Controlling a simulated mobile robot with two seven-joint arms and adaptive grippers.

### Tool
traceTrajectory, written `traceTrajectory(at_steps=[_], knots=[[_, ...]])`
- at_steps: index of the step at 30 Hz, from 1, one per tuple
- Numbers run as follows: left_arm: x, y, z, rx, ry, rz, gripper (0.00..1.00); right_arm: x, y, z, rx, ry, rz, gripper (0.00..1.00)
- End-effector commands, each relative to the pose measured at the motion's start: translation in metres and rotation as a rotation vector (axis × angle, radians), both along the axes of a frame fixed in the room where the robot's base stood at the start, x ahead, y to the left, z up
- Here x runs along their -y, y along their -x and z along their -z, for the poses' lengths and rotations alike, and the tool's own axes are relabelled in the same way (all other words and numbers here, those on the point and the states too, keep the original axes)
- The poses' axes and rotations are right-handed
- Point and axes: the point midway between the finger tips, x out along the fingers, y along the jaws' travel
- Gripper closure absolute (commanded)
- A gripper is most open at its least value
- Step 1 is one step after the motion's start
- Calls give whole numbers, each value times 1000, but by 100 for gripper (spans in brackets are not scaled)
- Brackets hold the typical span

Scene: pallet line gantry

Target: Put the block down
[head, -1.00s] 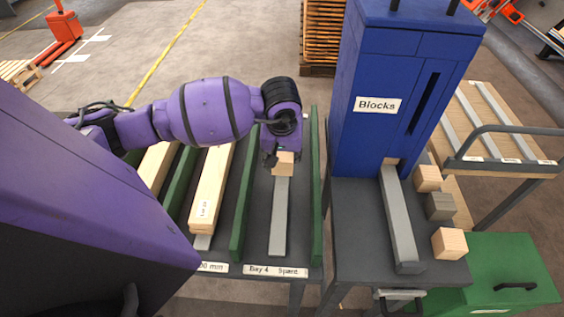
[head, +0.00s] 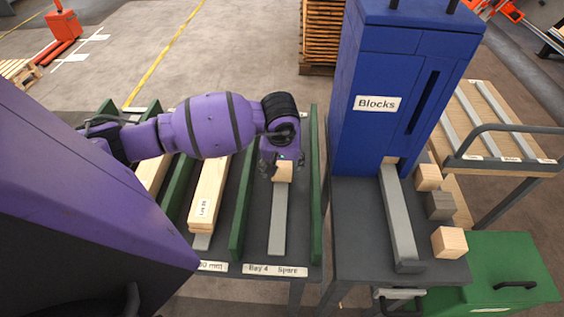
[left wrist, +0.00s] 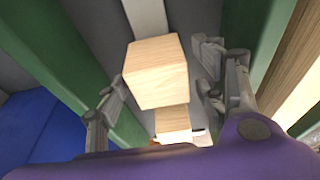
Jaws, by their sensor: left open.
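A pale wooden block (head: 283,172) is at the far end of the grey strip (head: 279,220) in Bay 4, between two green dividers. My left gripper (head: 284,163) is open, with its fingers on either side of this block. The block's underside is hidden. My right gripper is not in view.
Long timber pieces (head: 208,192) lie in the bay to the left, past a green divider (head: 243,215). A blue "Blocks" dispenser (head: 375,130) stands at right, with a grey rail (head: 398,220) and loose blocks (head: 449,242) beside it. The near part of Bay 4 holds only the strip.

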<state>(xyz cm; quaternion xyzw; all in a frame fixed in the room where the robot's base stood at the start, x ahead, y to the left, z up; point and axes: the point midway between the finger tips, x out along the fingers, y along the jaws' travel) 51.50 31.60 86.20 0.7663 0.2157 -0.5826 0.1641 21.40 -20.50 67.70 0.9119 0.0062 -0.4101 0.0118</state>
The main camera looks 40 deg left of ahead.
Motion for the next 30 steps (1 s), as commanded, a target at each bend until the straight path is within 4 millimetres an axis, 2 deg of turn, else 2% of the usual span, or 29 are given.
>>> traceTrajectory(at_steps=[5, 8, 11, 21, 25, 30], knots=[[0, 0, -2, 1, 1, -1, 36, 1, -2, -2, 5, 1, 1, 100], [1, 0, -11, 4, 0, 1, 36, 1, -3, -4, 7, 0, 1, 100], [3, 3, -26, 5, -1, 2, 36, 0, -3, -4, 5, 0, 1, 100], [13, 20, -94, 4, -2, 2, 36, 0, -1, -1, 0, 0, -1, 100], [15, 24, -110, 2, 0, 1, 36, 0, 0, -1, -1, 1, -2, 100], [17, 27, -119, 1, -1, 0, 36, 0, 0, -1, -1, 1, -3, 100]])
